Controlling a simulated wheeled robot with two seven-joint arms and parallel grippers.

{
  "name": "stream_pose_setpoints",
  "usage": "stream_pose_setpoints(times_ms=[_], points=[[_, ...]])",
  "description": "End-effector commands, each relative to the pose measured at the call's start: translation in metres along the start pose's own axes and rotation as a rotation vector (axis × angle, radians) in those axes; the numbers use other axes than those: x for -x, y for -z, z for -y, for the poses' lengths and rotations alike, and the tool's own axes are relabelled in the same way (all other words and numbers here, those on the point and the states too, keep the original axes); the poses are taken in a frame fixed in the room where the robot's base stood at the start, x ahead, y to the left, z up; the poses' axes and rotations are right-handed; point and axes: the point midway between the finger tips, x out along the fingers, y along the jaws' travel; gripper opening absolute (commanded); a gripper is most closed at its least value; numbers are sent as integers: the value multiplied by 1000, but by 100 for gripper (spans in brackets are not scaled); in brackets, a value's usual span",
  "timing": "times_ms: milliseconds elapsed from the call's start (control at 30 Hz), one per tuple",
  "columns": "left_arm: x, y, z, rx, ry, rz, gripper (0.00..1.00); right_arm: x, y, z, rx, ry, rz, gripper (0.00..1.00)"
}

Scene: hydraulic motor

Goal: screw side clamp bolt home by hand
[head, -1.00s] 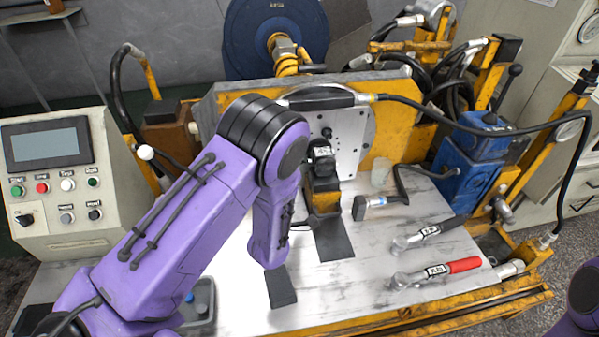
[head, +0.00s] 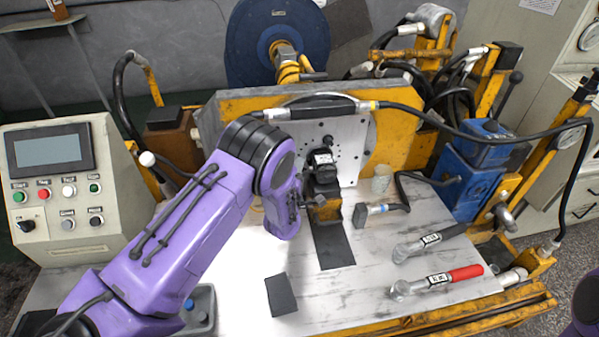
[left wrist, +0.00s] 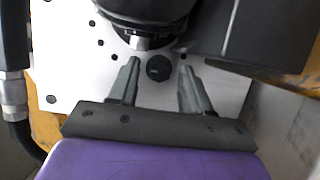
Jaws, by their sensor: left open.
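A dark round bolt head (left wrist: 159,68) stands against a pale drilled plate (left wrist: 85,60) in the left wrist view; I take it for the side clamp bolt. My left gripper (left wrist: 160,66) is open, with one finger on each side of this head and a gap to each. In the head view my purple left forearm and wrist reach to the left side of the black motor assembly (head: 322,163), and the fingers are hidden or too small to make out. The plate (head: 350,135) stands upright behind the assembly. My right gripper is out of view.
A torque wrench with red grip (head: 440,280) and a black-gripped one (head: 430,240) lie on the table's right. A blue-banded tool (head: 378,209) lies near the assembly. A black pad (head: 281,295) is in front. A hose (head: 470,130) arches above the right side.

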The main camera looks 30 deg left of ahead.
Motion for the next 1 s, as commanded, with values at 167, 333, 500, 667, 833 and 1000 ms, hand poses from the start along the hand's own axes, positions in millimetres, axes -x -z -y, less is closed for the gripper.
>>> stream_pose_setpoints(times_ms=[167, 333, 500, 667, 833, 1000], points=[[0, 0, 0, 0, 0, 1, 19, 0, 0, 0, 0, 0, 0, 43], [0, 0, 0, -1, 0, 1, 0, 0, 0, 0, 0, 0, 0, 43], [0, -1, -5, -126, 52, 0, 0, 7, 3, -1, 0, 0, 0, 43], [0, -1, -6, -298, 123, 1, 0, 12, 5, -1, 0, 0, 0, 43], [0, -2, -3, -348, 144, 3, 0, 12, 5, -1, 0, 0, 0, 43], [0, -2, -3, -346, 142, 3, 0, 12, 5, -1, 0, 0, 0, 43]])
